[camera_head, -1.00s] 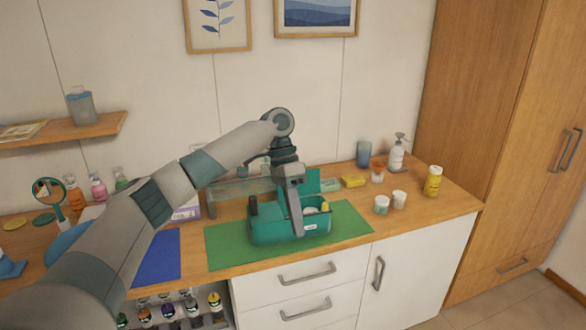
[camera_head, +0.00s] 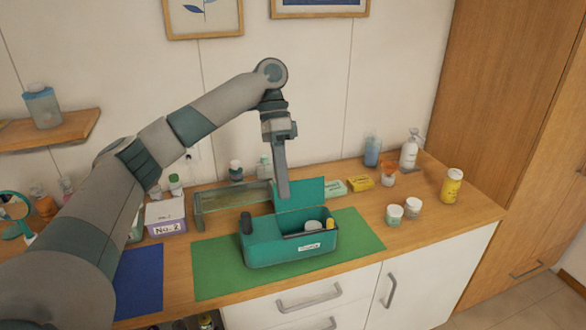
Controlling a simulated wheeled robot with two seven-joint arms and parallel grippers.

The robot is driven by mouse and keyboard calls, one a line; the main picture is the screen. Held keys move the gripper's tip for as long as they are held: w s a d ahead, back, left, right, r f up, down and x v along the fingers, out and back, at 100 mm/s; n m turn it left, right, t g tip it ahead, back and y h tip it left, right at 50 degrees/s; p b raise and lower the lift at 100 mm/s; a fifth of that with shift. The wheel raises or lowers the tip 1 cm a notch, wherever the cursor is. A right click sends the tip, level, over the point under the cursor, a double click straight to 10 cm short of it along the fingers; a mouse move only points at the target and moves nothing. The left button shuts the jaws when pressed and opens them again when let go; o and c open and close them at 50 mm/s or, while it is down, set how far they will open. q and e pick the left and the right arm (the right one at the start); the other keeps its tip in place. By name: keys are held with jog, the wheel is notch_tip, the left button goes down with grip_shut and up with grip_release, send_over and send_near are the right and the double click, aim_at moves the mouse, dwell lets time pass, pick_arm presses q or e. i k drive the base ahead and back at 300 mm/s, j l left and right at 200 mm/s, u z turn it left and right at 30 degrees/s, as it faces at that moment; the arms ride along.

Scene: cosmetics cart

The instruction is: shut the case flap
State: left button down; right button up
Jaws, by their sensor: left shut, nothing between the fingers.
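The teal case (camera_head: 262,250) stands on the green mat (camera_head: 212,270) on the counter. Its flap (camera_head: 304,192) stands raised at the back right of the case, so the compartment below is open and small items show inside. My left gripper (camera_head: 282,194) points down with its fingers together and empty. It hangs above the case, in front of the flap's left part in the picture; I cannot tell whether it touches the flap. My right gripper is not in view.
A glass-sided box (camera_head: 215,206) stands behind the case. A yellow box (camera_head: 360,182), white-lidded jars (camera_head: 395,214) and a yellow bottle (camera_head: 451,187) are to the right. A box labelled No. 2 (camera_head: 166,217) is at left. The mat's right part is clear.

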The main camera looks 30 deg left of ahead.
aim_at(310, 192)
jog(key=i+j, duration=0.9)
jog(key=i, duration=0.15)
